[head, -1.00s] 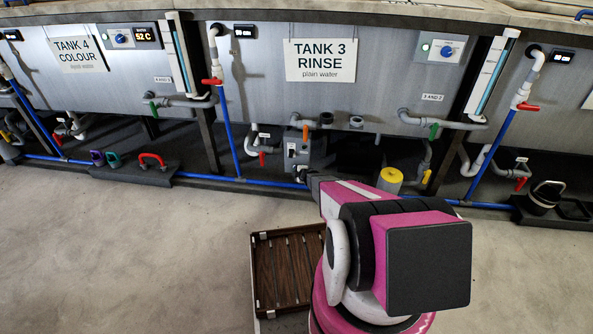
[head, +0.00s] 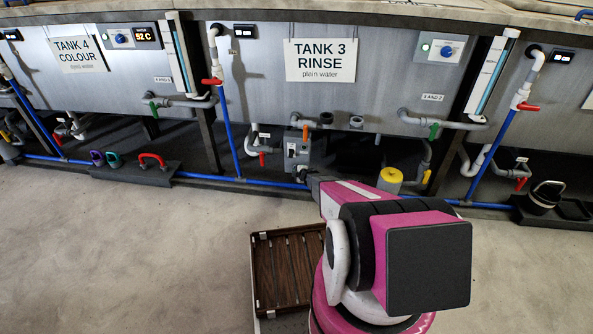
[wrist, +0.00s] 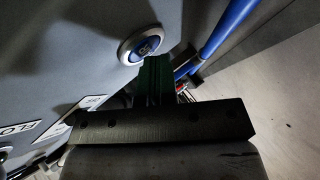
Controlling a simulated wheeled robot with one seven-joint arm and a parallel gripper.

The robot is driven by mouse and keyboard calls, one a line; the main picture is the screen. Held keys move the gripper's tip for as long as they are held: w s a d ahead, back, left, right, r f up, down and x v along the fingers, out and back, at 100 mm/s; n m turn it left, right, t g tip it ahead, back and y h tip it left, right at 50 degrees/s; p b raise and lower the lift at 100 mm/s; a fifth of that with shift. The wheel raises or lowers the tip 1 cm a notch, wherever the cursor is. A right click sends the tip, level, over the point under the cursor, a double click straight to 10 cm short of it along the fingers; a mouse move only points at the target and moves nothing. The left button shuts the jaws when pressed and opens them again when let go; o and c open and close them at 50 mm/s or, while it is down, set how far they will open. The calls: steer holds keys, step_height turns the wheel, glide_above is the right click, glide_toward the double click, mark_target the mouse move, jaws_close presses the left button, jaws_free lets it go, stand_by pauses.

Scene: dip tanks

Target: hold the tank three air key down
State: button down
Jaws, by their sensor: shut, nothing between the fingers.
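A grey control box (head: 290,150) sits low under the tank three panel (head: 365,80), which reads "TANK 3 RINSE". In the wrist view, a round blue key (wrist: 150,42) in a white ring stands out from the grey box face. I take it for the air key, though no label on it can be read. My gripper (wrist: 158,60) is shut and empty, its dark fingertips at the lower right edge of the ring. I cannot tell if they touch the key or how far it is pressed. In the head view, my arm reaches to the box's lower front and hides the fingertips.
A blue pipe (head: 270,184) runs along the floor in front of the tanks. An orange-handled valve (head: 305,133) is above the box, and a yellow-topped canister (head: 391,175) stands to its right. A slatted wooden crate (head: 257,290) is on the open floor.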

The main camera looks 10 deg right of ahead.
steer(key=shift+s, duration=0.1)
steer(key=shift+s+a, duration=0.25)
steer(key=shift+s, duration=0.4)
steer(key=s, duration=0.1)
steer(key=s+a, duration=0.1)
steer(key=s, duration=0.2)
steer(key=shift+s+a, duration=0.3)
steer(key=shift+s, duration=0.1)
steer(key=shift+r, duration=0.1)
